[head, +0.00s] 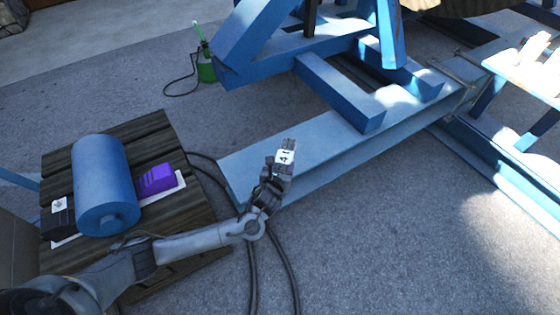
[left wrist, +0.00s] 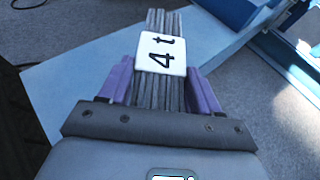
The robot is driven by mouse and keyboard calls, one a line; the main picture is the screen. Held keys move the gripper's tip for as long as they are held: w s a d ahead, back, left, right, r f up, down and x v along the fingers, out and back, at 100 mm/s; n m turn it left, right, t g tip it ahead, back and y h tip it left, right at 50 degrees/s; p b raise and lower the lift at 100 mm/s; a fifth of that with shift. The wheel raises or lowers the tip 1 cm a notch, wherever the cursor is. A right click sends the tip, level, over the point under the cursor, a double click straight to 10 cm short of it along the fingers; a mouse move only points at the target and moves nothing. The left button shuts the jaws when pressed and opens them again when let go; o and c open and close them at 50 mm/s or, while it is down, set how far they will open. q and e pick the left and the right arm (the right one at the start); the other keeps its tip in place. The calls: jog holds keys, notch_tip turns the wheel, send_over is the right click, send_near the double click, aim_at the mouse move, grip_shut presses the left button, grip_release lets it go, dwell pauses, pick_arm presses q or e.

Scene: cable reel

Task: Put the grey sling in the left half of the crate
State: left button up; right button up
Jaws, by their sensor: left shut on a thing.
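The grey sling (left wrist: 160,95) is a bundle of grey strands with a white tag reading "4t". It sits between the purple fingers of my left gripper (head: 275,174), which is shut on it. In the head view the sling (head: 289,143) sticks up past the fingertips, in front of the blue steel beam from this viewpoint. In the left wrist view the sling points away from the gripper, with its tag just beyond the fingers. My right gripper is not in view.
A dark slatted wooden platform (head: 150,128) at left carries a blue cylinder (head: 100,180), a purple block-like item (head: 158,178) and a black item (head: 58,220) with a white label. A blue steel frame (head: 330,95) fills the upper middle. Dark cables cross the floor.

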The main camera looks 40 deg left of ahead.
pick_arm(q)
jog(key=shift+w+a+f+b, duration=0.3)
jog(key=shift+a, duration=0.05)
jog(key=a+f+b, duration=0.2)
jog(key=a, duration=0.1)
jog(key=w+a+f+b, duration=0.1)
jog(key=a+f+b, duration=0.1)
jog(key=a, duration=0.2)
jog(key=w+a+f+b, duration=0.1)
jog(key=a+f+b, duration=0.1)
jog(key=a, duration=0.1)
jog(key=shift+w+a+f, duration=0.15)
jog(key=shift+w+a, duration=0.1)
notch_tip(320, 180, down, 4)
jog(key=b, duration=0.3)
jog(key=o, duration=1.1)
jog(key=shift+f, duration=0.2)
jog(key=o, duration=0.5)
jog(key=shift+c, duration=0.2)
jog(key=shift+r, duration=0.15)
